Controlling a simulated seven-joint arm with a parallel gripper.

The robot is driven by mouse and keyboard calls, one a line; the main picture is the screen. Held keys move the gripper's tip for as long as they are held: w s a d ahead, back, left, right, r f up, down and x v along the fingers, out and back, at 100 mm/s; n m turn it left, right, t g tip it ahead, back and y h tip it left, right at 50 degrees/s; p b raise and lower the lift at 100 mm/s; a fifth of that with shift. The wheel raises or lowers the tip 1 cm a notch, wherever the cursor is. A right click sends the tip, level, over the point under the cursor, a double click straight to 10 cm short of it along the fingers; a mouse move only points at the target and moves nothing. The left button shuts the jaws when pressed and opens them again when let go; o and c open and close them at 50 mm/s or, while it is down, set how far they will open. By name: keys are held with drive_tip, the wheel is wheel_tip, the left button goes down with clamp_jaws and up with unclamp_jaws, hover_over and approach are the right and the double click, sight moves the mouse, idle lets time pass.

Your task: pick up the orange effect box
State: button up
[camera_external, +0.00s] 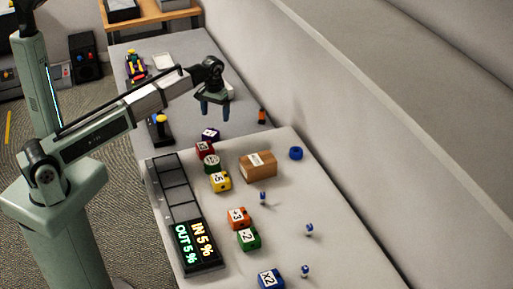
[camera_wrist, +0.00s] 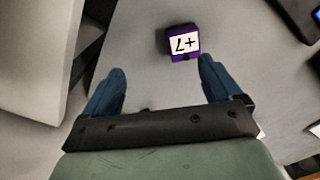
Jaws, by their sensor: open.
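The orange effect box (camera_external: 238,218), marked +3, sits on the light table, right of the dark panel and touching or almost touching the green -2 box (camera_external: 249,239). My gripper (camera_external: 215,108) is open and empty, held above the far part of the table, well away from the orange box. In the wrist view my gripper (camera_wrist: 162,80) shows two blue fingers spread apart, with a purple +7 box (camera_wrist: 183,42) beyond and between them. The orange box is not in the wrist view.
A yellow box (camera_external: 220,182), a red box (camera_external: 205,149), another green box (camera_external: 212,163) and a blue x2 box (camera_external: 271,279) stand nearby. A cardboard box (camera_external: 258,167) is behind them. The dark panel (camera_external: 174,187) lies left. Small blue pegs stand at the right.

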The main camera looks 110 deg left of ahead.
drive_tip(key=w+d+r, duration=0.1)
drive_tip(key=w+d, duration=0.2)
drive_tip(key=w, duration=0.1)
drive_tip(key=w+d+r+m, duration=0.1)
drive_tip(key=w+d, duration=0.2)
drive_tip(key=w, duration=0.1)
drive_tip(key=w+d+r+m, duration=0.1)
drive_tip(key=w+d, duration=0.2)
drive_tip(key=w, duration=0.1)
drive_tip(key=shift+d+r, duration=0.1)
drive_tip(key=shift+r, duration=0.1)
drive_tip(key=w+d+r+m, duration=0.2)
drive_tip(key=w+d+r, duration=0.1)
drive_tip(key=w+d, duration=0.65)
wheel_tip(320, 180, up, 5)
drive_tip(key=m, duration=0.4)
hover_over(237, 214)
wheel_tip(237, 214, down, 8)
drive_tip(key=shift+w+a+r, duration=0.1)
drive_tip(key=shift+w+a, duration=0.05)
drive_tip(key=shift+d+f, duration=0.15)
drive_tip(key=shift+f, duration=1.2)
drive_tip(key=shift+d+f, duration=0.1)
drive_tip(key=shift+f, duration=1.2)
drive_tip(key=c, duration=1.1)
drive_tip(key=shift+c, duration=0.2)
